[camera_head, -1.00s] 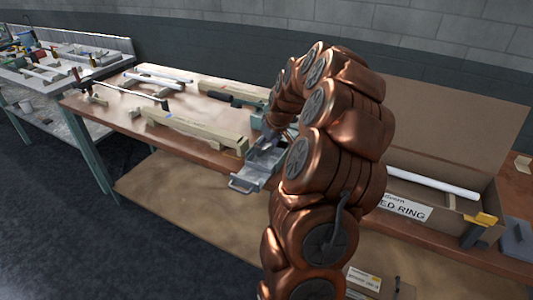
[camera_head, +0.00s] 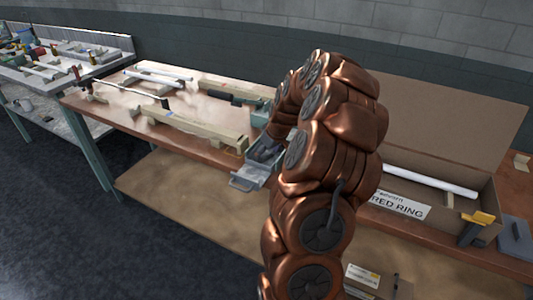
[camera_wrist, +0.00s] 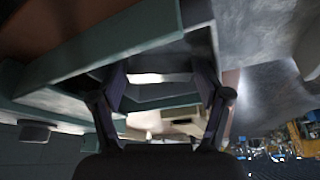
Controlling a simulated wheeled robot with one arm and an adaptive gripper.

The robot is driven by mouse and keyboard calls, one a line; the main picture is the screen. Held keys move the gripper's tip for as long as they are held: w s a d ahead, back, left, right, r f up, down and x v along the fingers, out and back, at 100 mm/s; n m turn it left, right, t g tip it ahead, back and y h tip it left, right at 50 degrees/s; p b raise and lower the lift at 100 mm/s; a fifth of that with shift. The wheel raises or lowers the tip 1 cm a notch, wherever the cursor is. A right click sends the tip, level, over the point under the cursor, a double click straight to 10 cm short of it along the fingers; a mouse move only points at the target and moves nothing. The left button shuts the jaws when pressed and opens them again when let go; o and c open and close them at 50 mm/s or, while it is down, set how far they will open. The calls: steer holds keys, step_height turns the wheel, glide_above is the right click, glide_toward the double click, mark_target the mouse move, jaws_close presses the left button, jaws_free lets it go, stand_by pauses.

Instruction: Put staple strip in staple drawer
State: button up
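The staple drawer (camera_head: 245,183) is pulled open at the front edge of the workbench, with its grey handle facing outward. My gripper (camera_head: 264,153) is low at the open drawer in the head view, partly hidden by my arm. In the wrist view, the two dark fingers of my gripper (camera_wrist: 162,82) stand well apart. A bright pale band (camera_wrist: 150,78) shows between them; I cannot tell whether it is the staple strip or a lit surface. Teal and grey walls surround the fingers there. I cannot make out the staple strip for certain in either view.
A long wooden piece (camera_head: 200,130) lies left of the drawer on the workbench (camera_head: 108,112). An open cardboard box (camera_head: 440,222) with a white tube (camera_head: 430,181) stands to the right. A yellow-and-dark tool (camera_head: 478,228) is at the box's front corner. Floor is free at the left front.

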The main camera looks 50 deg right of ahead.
steer(key=shift+r, duration=0.3)
steer(key=b+v, duration=0.2)
steer(key=v, duration=1)
steer(key=s+a+n+g+y, duration=0.1)
steer(key=s+a, duration=0.1)
steer(key=a, duration=1)
steer(key=s+a+n+g, duration=0.1)
steer(key=s+a, duration=0.1)
steer(key=a, duration=1)
steer(key=s+a+f+g, duration=0.1)
steer(key=s+a+g, duration=0.1)
steer(key=s+a, duration=0.4)
steer(key=s+a+f+g, duration=0.2)
steer(key=s+a, duration=0.5)
steer(key=s, duration=0.8)
steer(key=shift+s+f+m+h, duration=0.3)
steer(key=shift+m, duration=0.1)
